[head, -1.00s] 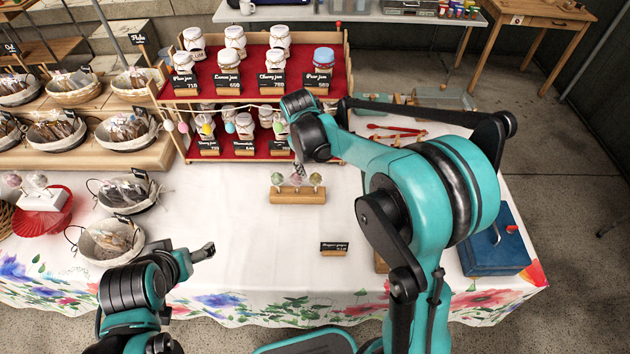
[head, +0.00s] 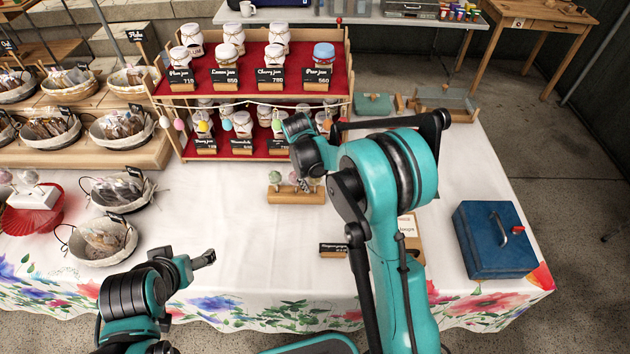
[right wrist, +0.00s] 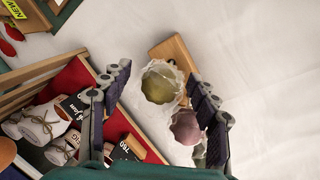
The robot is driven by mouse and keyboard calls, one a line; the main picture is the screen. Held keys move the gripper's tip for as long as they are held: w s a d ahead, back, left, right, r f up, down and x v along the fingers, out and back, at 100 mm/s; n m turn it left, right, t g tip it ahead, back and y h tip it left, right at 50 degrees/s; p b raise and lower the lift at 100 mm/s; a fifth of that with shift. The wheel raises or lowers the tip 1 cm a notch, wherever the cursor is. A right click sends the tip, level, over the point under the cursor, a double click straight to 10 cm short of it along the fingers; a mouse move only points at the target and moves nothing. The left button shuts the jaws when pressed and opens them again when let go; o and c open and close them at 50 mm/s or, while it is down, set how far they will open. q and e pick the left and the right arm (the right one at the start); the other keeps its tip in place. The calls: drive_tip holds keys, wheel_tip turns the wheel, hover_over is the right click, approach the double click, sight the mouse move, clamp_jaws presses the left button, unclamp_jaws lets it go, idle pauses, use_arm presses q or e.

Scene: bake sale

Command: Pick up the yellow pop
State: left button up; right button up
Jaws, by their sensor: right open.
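The yellow pop (right wrist: 160,82), a round ball in clear wrapping, shows in the right wrist view between the spread fingers of my right gripper (right wrist: 158,108). A pink pop (right wrist: 185,126) is beside it, close to the right-hand finger. Both are at the wooden pop stand (right wrist: 174,56), which also shows in the head view (head: 296,197). In the head view my right gripper (head: 308,180) points down over the stand's right part and partly hides the pops. It is open; I see no grip on a pop. My left gripper (head: 205,259) is low over the table's front left; its jaw opening is unclear.
A red two-level shelf of jars (head: 250,95) stands just behind the pop stand. A small black label (head: 333,250) lies in front. Baskets (head: 103,240) are at the left, a blue cash box (head: 494,240) at the right.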

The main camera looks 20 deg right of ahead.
drive_tip(key=shift+r, duration=0.15)
drive_tip(key=c, duration=0.8)
